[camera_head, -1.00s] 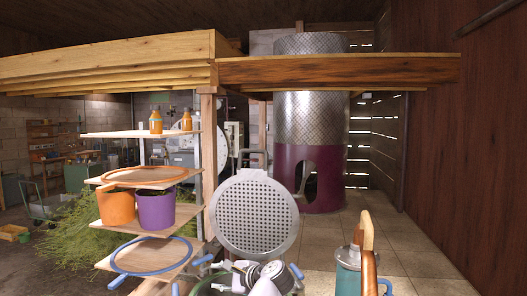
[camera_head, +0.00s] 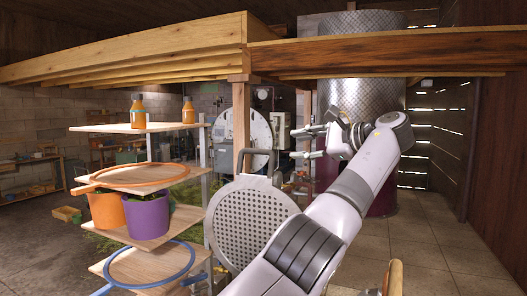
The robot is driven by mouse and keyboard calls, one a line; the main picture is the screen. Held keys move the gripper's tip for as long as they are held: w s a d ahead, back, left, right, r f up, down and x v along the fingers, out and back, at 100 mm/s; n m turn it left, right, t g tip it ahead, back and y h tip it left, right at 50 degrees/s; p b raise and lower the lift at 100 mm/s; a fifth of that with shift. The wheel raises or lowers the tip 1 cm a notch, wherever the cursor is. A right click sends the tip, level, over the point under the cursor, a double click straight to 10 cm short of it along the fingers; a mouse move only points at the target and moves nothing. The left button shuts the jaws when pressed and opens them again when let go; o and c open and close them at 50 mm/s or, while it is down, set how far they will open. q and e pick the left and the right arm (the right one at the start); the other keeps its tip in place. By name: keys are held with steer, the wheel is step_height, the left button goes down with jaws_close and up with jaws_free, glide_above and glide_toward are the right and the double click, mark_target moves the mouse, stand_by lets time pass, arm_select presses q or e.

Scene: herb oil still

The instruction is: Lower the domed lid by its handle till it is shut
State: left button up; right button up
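A round grey perforated disc (camera_head: 235,225) with a smooth rim stands raised, nearly upright, at the lower middle. It looks like the raised lid seen from its flat side; no dome shows. A grey loop handle (camera_head: 254,153) rises at its top edge. My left gripper (camera_head: 297,144) is open and empty, its two fingers pointing left with a gap between them. It shows just right of the handle and slightly higher, apart from it in the picture; the depth between them is hard to judge. My forearm hides the disc's lower right edge. My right gripper is not in view.
A shelf rack (camera_head: 140,127) with orange bottles, an orange pot (camera_head: 106,211) and a purple pot (camera_head: 148,217) stands left of the disc. A wooden beam (camera_head: 370,52) crosses above my gripper. A large metal cylinder (camera_head: 365,95) stands behind.

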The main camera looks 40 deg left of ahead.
mark_target(260, 150)
arm_select(q)
steer(key=p+x, duration=0.3)
steer(key=x, duration=0.8)
steer(key=shift+w, duration=0.2)
steer(key=p+x, duration=0.2)
steer(key=x, duration=0.2)
steer(key=shift+s+r, duration=0.1)
steer(key=shift+s, duration=0.1)
steer(key=shift+a, duration=0.35)
steer(key=shift+w+a+f, duration=0.1)
steer(key=shift+a+f, duration=0.2)
steer(key=shift+f, duration=0.05)
steer(key=shift+c, duration=1.6)
jaws_close()
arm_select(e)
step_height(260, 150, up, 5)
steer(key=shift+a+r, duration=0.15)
